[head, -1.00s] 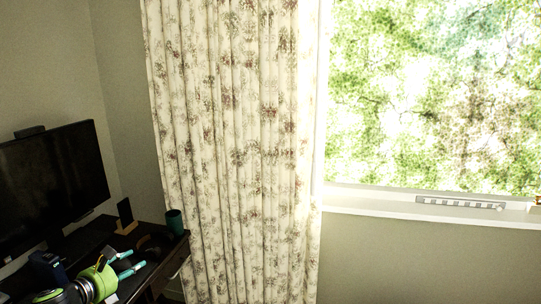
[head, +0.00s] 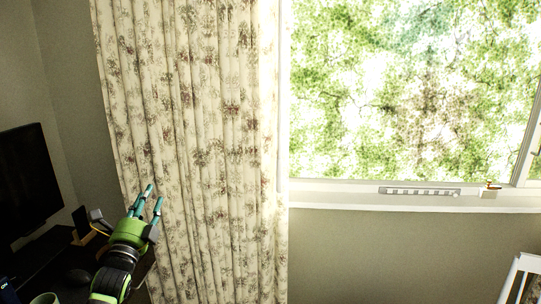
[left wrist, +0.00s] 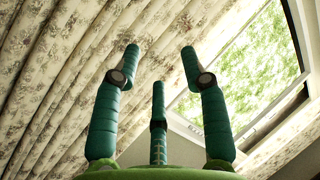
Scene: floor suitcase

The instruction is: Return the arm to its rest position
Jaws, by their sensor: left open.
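My left gripper (head: 149,199) is green and black with teal fingers. In the head view it is at the lower left, in front of the floral curtain and pointing up. In the left wrist view its three teal fingers (left wrist: 158,65) are spread apart with nothing between them. The curtain (left wrist: 60,70) and the window (left wrist: 245,75) show beyond the fingertips. My right gripper is not in view.
A desk with a dark monitor (head: 28,185) stands at the left. The floral curtain (head: 200,120) hangs beside a bright window (head: 400,90). The sill (head: 340,199) holds a grey strip (head: 420,191) and a small object (head: 491,190). A white chair-like frame (head: 520,268) is at lower right.

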